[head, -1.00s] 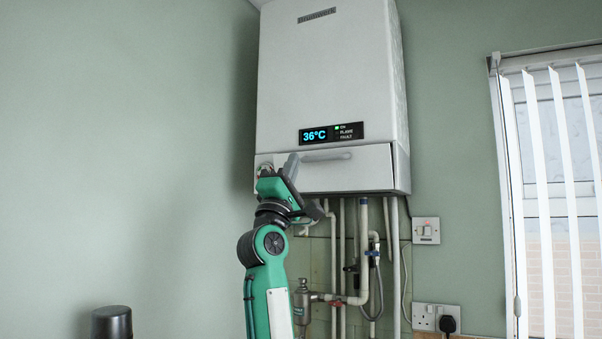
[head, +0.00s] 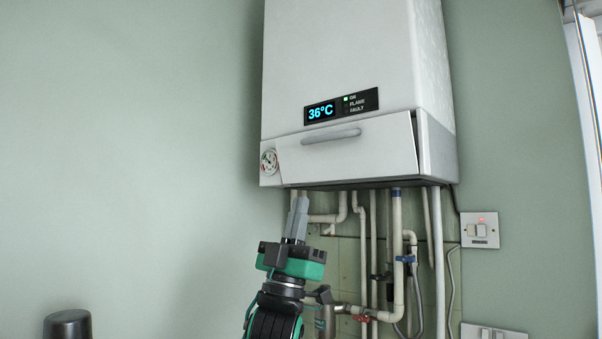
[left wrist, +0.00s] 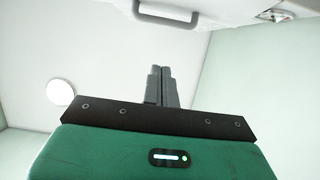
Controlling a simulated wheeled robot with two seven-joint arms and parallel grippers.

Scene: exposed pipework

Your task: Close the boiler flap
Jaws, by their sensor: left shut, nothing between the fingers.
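The white boiler (head: 350,60) hangs on the wall in the head view. Its lower flap (head: 350,152), with a grey bar handle (head: 331,136), stands slightly ajar; a dark gap shows along its right edge. My left gripper (head: 302,202) is shut and empty. It points up just below the flap's lower left part and looks apart from it. In the left wrist view the shut fingers (left wrist: 159,70) point towards the boiler's underside, and the handle (left wrist: 166,13) shows at the top. My right gripper is out of view.
A round pressure gauge (head: 269,161) sits left of the flap. Pipes with blue and red valves (head: 404,258) run down below the boiler, close to my left gripper's right. A switch plate (head: 480,230) is at the right. The wall at the left is clear.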

